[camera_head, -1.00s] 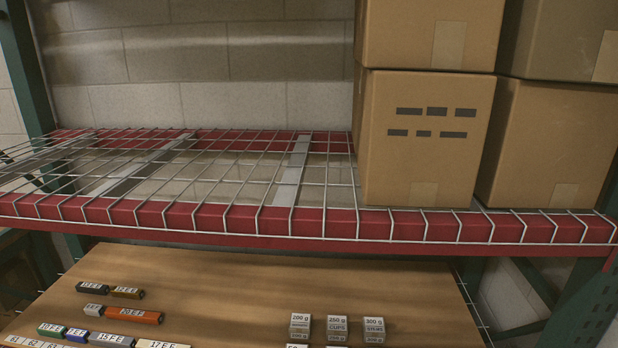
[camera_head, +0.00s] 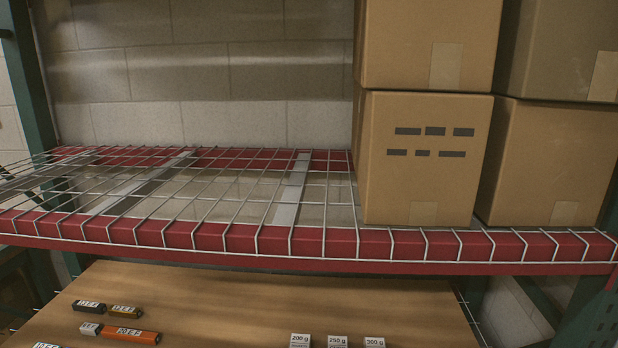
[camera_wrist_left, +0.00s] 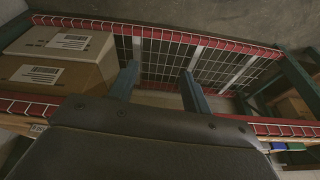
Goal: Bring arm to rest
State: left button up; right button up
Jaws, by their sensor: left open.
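My left gripper (camera_wrist_left: 158,88) shows in the left wrist view with its two fingers apart and nothing between them. Behind the fingers is a red-edged wire rack shelf (camera_wrist_left: 215,65). Neither arm is in the head view, and my right gripper is not seen. The head view faces the same wire shelf (camera_head: 225,205) and the wooden board (camera_head: 230,305) below it.
Cardboard boxes (camera_head: 430,165) are stacked on the right of the shelf; its left part is empty. On the board lie an orange labelled block (camera_head: 138,336), a dark block (camera_head: 88,306) and small labelled boxes (camera_head: 338,341). Green uprights (camera_head: 30,90) stand at the sides.

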pick_arm(q)
jog(key=s+d+f+g, duration=0.1)
jog(key=d+f, duration=0.1)
jog(key=f, duration=0.8)
jog(key=s+d+f+g, duration=0.1)
jog(key=d+f, duration=0.2)
jog(key=f, duration=0.8)
jog(key=shift+s+f+h, duration=0.2)
jog(key=shift+f+h, duration=0.05)
jog(key=shift+h, duration=0.05)
